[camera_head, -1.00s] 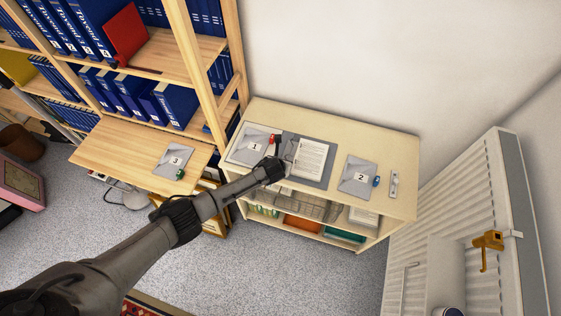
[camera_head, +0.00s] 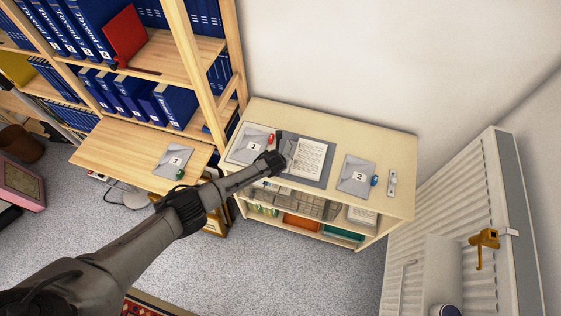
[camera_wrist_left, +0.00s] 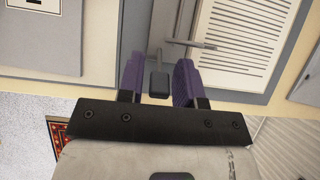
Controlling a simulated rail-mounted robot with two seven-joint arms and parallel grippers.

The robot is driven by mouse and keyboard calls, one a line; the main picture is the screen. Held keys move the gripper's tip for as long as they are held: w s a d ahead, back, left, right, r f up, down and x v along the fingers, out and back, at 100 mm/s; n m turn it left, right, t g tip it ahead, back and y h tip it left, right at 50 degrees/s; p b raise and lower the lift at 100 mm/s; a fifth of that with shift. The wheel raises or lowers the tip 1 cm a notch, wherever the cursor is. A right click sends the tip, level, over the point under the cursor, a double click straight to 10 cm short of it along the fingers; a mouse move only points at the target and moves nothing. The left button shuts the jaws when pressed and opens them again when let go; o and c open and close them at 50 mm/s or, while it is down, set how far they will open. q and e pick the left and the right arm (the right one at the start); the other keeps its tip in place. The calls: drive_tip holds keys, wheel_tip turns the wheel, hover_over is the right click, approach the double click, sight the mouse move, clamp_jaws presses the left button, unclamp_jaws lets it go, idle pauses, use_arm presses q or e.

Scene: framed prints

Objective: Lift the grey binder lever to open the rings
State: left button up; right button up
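The grey binder (camera_head: 318,181) lies open on the pale cabinet top with white printed paper (camera_head: 309,158) in it. In the left wrist view the binder (camera_wrist_left: 258,93) has a metal ring bar (camera_wrist_left: 190,43) across its spine. The dark grey lever tip (camera_wrist_left: 159,84) shows between the two purple fingers of my left gripper (camera_wrist_left: 158,77). The fingers stand apart, with a visible gap on both sides of the lever. In the head view my left gripper (camera_head: 284,149) is over the binder's left part and hides the lever. My right gripper is not in view.
Grey envelopes numbered 1 (camera_head: 250,144) and 2 (camera_head: 355,175) lie on either side of the binder, with small red (camera_head: 271,138) and blue (camera_head: 374,180) items. A shelf of blue binders (camera_head: 175,105) stands left, a white radiator (camera_head: 470,210) right.

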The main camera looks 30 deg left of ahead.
use_arm(q)
drive_tip(key=shift+o, duration=1)
drive_tip(key=shift+r, duration=0.15)
drive_tip(key=shift+s+r, duration=0.15)
drive_tip(key=shift+r, duration=0.15)
drive_tip(key=p+v, duration=0.3)
drive_tip(key=v, duration=1)
drive_tip(key=shift+p, duration=0.35)
